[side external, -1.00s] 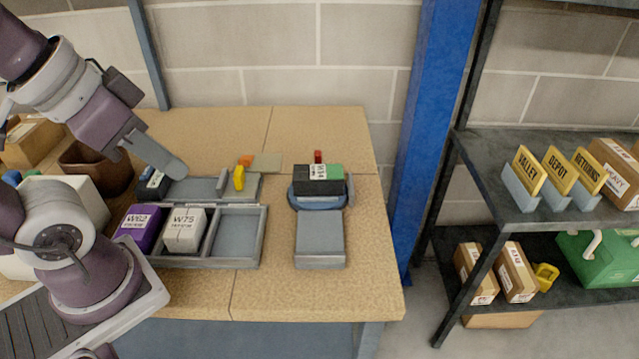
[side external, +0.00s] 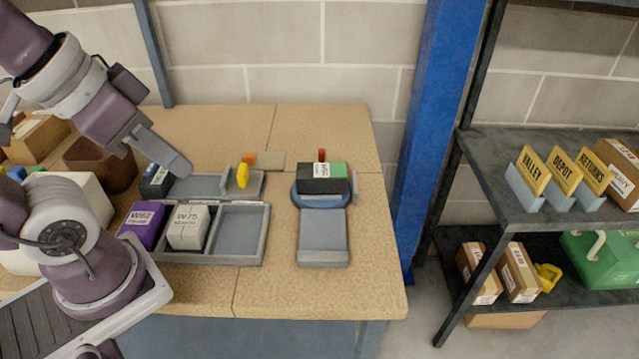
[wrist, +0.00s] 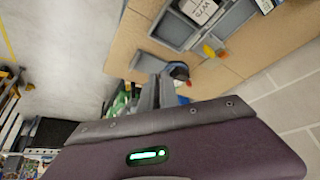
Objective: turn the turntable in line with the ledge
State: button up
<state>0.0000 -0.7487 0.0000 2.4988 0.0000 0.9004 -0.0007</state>
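The turntable (side external: 322,202) is a round blue-grey disc near the right end of the bench. A black and green block (side external: 322,179) with a white label lies on it, long side running left to right. A grey ledge (side external: 323,232) with a raised front lip adjoins its near side. A small red upright piece (side external: 321,155) stands behind. My gripper (side external: 184,168) is well left of the turntable, above the back of the grey tray, and looks empty. Its fingers (wrist: 156,92) appear close together in the wrist view; the turntable there is partly hidden behind them.
A divided grey tray (side external: 266,236) holds a purple box (side external: 143,224) and a white box (side external: 188,226); its right compartment is empty. A yellow piece (side external: 243,176) stands behind it. A blue post (side external: 428,130) and shelving (side external: 477,160) stand right of the bench.

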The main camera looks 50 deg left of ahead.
jog(key=o, duration=0.6)
jog(key=shift+n+g, duration=0.4)
jog(key=shift+n, duration=0.2)
jog(key=w, duration=0.1)
jog(key=w+r, duration=0.1)
jog(key=w, duration=0.1)
jog(key=w+r, duration=0.1)
jog(key=shift+w+a+r, duration=0.15)
jog(key=shift+w+a, duration=0.05)
jog(key=shift+w, duration=0.2)
jog(key=n+g, duration=0.5)
jog(key=n, duration=0.3)
send_over(322, 150)
notch_tip(322, 150, down, 18)
jog(key=shift+s+r, duration=0.15)
notch_tip(322, 150, down, 7)
jog(key=shift+f, duration=0.1)
grip_shut()
